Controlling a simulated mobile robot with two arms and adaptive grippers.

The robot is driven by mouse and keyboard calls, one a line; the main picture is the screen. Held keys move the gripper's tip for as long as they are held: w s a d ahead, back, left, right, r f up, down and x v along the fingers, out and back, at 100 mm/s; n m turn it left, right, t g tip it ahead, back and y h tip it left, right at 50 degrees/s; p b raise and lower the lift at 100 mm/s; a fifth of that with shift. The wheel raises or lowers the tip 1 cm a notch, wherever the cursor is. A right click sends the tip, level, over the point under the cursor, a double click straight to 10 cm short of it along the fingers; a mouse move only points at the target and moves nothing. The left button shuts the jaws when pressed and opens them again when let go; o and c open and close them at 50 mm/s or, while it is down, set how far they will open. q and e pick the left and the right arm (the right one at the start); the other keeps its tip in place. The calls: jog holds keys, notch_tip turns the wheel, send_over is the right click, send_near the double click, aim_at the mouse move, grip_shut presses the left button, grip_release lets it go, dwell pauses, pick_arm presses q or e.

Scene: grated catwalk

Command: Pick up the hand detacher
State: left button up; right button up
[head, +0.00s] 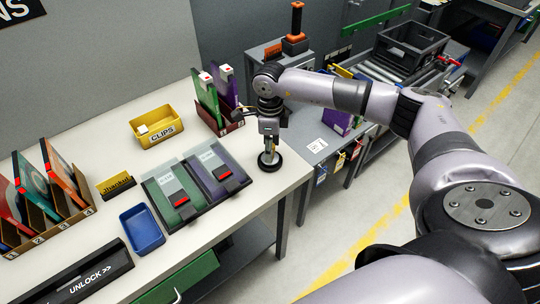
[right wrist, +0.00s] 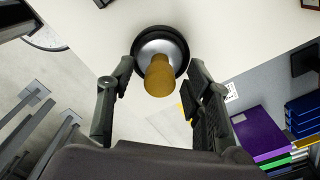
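The hand detacher (head: 269,161) stands upright near the right edge of the white table, with a round black base, a silver dome and a tan handle on top. In the right wrist view the detacher's handle (right wrist: 159,77) points up toward the camera. My right gripper (head: 269,136) is above it, pointing down. In the right wrist view the right gripper (right wrist: 160,72) is open, with one finger on each side of the handle and gaps between. My left gripper is not in view.
Left of the detacher lie a green and a purple case (head: 197,177) on a dark tray. A yellow CLIPS bin (head: 156,127), a blue tray (head: 142,229) and a rack of upright purple and green cases (head: 215,119) are nearby. The table's right edge is close.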

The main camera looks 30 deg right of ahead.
grip_shut()
dwell(0.3)
dwell(0.3)
